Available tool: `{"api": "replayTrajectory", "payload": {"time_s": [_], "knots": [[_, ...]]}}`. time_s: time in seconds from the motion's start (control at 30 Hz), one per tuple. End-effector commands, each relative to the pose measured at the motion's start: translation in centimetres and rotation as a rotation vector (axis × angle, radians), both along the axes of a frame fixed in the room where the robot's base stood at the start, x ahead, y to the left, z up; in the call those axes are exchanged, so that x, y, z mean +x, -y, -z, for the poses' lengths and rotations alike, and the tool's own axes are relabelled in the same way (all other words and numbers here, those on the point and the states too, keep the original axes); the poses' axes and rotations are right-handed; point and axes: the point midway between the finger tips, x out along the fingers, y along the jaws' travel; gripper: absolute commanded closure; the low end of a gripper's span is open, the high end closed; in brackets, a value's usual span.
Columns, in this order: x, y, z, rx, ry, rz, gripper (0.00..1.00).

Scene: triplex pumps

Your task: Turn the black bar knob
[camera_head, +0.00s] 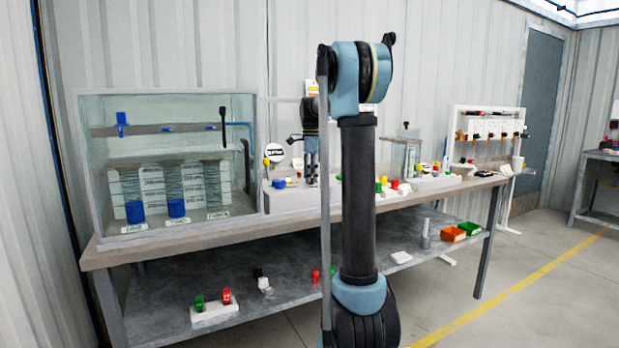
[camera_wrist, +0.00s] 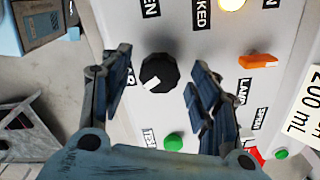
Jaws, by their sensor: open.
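A black knob (camera_wrist: 160,73) with a faceted round edge and a white mark sits on a light grey panel (camera_wrist: 214,52) in the wrist view. My gripper (camera_wrist: 156,76) is open, with one finger on each side of the knob. A gap shows between the knob and each finger in the picture; the depth between them is hard to tell. In the head view, my gripper (camera_head: 311,165) points down over the white panel box on the bench, and I cannot make out the knob there.
Near the knob on the panel are an orange switch (camera_wrist: 258,61), a green button (camera_wrist: 173,142) and a lit yellow lamp (camera_wrist: 231,4). A white "200 mL" tag (camera_wrist: 301,104) is at the right. A glass tank (camera_head: 170,105) stands left on the bench.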

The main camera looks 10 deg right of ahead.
Motion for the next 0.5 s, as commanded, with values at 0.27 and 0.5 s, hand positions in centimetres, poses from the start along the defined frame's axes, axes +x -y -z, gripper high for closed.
{"api": "replayTrajectory", "payload": {"time_s": [0.27,0.5], "knots": [[0.00,0.00,0.00,0.000,0.000,0.000,0.62],[-0.01,-0.35,-0.01,0.000,0.000,-0.001,0.88]]}}
